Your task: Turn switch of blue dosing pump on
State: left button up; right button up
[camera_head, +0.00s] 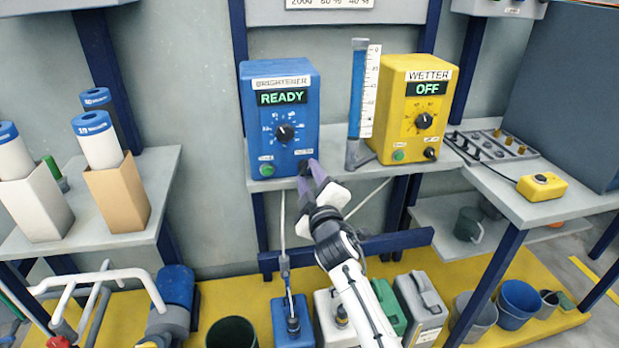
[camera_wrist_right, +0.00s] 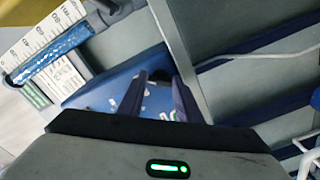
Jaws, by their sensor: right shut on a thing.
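The blue dosing pump (camera_head: 281,150) stands on the middle shelf, labelled BRIGHTENER. Its display (camera_head: 282,97) reads READY in green. It has a black dial (camera_head: 285,133) and a green button (camera_head: 267,170) at lower left. My right gripper (camera_head: 312,172) reaches up from below to the pump's lower right front corner. It is shut on the small dark switch (camera_head: 304,167) there, which its fingers mostly hide. In the wrist view the right fingers (camera_wrist_right: 158,88) point at the blue pump face (camera_wrist_right: 95,92); the switch is not clear there. My left gripper is not in view.
A yellow WETTER pump (camera_head: 412,105) reading OFF stands to the right, beyond a blue measuring tube (camera_head: 358,90). A yellow button box (camera_head: 542,187) lies on the right shelf. Canisters (camera_head: 420,308) and buckets (camera_head: 517,305) stand below.

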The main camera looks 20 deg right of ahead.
aim_at(280, 118)
dwell(0.4)
jog(key=o, duration=1)
jog(key=shift+o, duration=0.2)
jog(key=o, duration=0.5)
jog(key=r+p, duration=0.1)
jog(key=r, duration=0.2)
jog(key=r+p, duration=0.1)
jog(key=r, duration=0.2)
jog(key=r+p, duration=0.1)
jog(key=r, duration=0.2)
jog(key=shift+w, duration=0.25)
jog(key=shift+c, duration=0.2)
jog(key=shift+s+a+r, duration=0.1)
jog(key=shift+s+r, duration=0.1)
jog(key=shift+r, duration=0.25)
jog(key=shift+s+r, duration=0.15)
jog(key=shift+r, duration=0.3)
jog(key=c, duration=0.5)
jog(key=shift+o, duration=0.2)
jog(key=shift+f, duration=0.35)
jog(key=shift+w, duration=0.1)
